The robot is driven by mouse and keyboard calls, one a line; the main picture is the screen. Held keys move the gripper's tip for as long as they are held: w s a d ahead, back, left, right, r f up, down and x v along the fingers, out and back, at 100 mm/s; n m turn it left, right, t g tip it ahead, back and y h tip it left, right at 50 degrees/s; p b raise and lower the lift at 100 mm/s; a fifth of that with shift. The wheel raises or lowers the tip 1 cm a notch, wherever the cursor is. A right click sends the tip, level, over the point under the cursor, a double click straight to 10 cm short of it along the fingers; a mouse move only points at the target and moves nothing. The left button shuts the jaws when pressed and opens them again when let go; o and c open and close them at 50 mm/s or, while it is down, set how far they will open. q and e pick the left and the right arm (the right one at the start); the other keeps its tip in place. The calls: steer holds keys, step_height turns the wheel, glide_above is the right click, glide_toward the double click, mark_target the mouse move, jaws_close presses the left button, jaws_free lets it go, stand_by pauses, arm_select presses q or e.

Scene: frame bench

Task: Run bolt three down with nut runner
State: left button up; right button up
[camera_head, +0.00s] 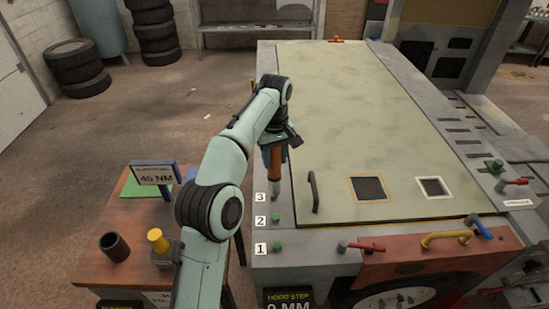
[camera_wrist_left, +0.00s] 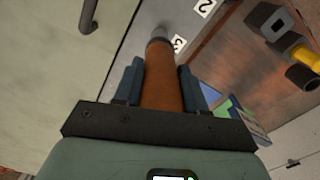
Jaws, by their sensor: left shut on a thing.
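My left gripper (camera_head: 273,154) is shut on the nut runner (camera_head: 274,178), which has an orange-brown body and a grey tip pointing down. In the left wrist view, the blue fingers (camera_wrist_left: 160,85) stand on both sides of the nut runner (camera_wrist_left: 164,75). The tip is beside the label 3 (camera_head: 260,197) on the bench's left rail. Bolt three is hidden by the tip, and I cannot tell whether they touch. Green-topped bolt two (camera_head: 275,218) and bolt one (camera_head: 276,247) show by their labels. My right gripper is out of view.
A pale green panel (camera_head: 350,100) with a dark handle (camera_head: 313,190) lies right of the rail. A wooden side table (camera_head: 140,270) on the left holds a dark cup (camera_head: 114,246), a yellow-topped tool (camera_head: 157,240) and a 45 NM sign (camera_head: 153,174). Red clamps (camera_head: 360,247) sit at the front.

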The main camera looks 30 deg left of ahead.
arm_select(q)
steer(key=shift+r+p, duration=0.5)
steer(key=shift+r, duration=1.85)
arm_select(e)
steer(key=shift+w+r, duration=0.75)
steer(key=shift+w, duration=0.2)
